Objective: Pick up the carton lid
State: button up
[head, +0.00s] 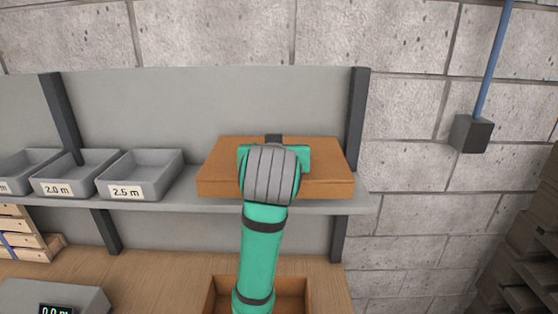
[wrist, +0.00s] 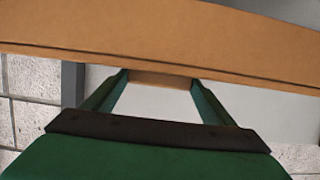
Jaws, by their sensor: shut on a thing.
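The carton lid (head: 325,171) is a flat brown box shape at the right end of the grey shelf in the head view. My green gripper (head: 274,143) is at the lid, and my wrist hides the middle of its front. In the wrist view the lid (wrist: 170,45) spans the top of the picture, and the two green fingers of my gripper (wrist: 160,80) reach its edge and are shut on it. I cannot tell whether the lid touches the shelf. An open brown carton (head: 292,288) stands below on the wooden bench, partly hidden by my arm.
Grey bins (head: 140,175) with length labels stand on the shelf (head: 190,200) left of the lid. Dark uprights (head: 357,120) carry the shelf. A grey device with a display (head: 55,298) is on the bench (head: 160,275). A dark box (head: 471,133) hangs at the right.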

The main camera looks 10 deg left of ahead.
jog(key=s+r, duration=0.4)
jog(key=shift+s, duration=0.2)
jog(key=shift+s+a+r, duration=0.15)
jog(key=shift+s+r, duration=0.3)
jog(key=shift+s, duration=0.9)
jog(key=shift+a+r+v, duration=0.15)
jog(key=shift+a+v, duration=0.05)
jog(key=shift+v, duration=0.9)
jog(key=shift+a+r+v, duration=0.1)
jog(key=shift+a+v, duration=0.1)
jog(key=shift+v, duration=0.95)
jog(key=shift+d, duration=0.1)
